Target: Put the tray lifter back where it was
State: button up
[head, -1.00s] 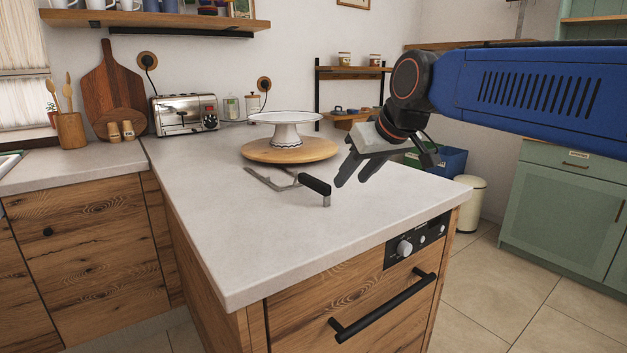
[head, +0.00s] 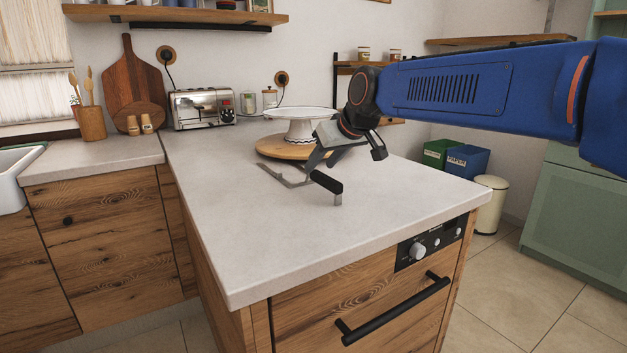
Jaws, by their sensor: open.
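The tray lifter (head: 326,182) lies on the pale worktop (head: 240,220), its black handle toward the front right. Its grey metal fork stretches back left to the edge of the round wooden board, and a short metal foot shows at the handle's end. My gripper (head: 318,166) is open and empty, fingers pointing down and left. In the picture it is just above and behind the handle, overlapping the fork's near end. I cannot tell whether it touches the lifter.
A white cake stand (head: 300,114) stands on the round board (head: 268,148), close behind my gripper. A toaster (head: 203,108) and a chopping board (head: 133,82) stand at the back left. The front and left of the worktop are clear. A small shelf (head: 345,68) hangs behind.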

aim_at(313, 177)
jog(key=shift+x, duration=1.2)
jog(key=shift+f+x, duration=0.25)
jog(key=shift+x, duration=2.35)
jog(key=shift+s+d, duration=0.15)
jog(key=shift+d, duration=0.05)
grip_shut()
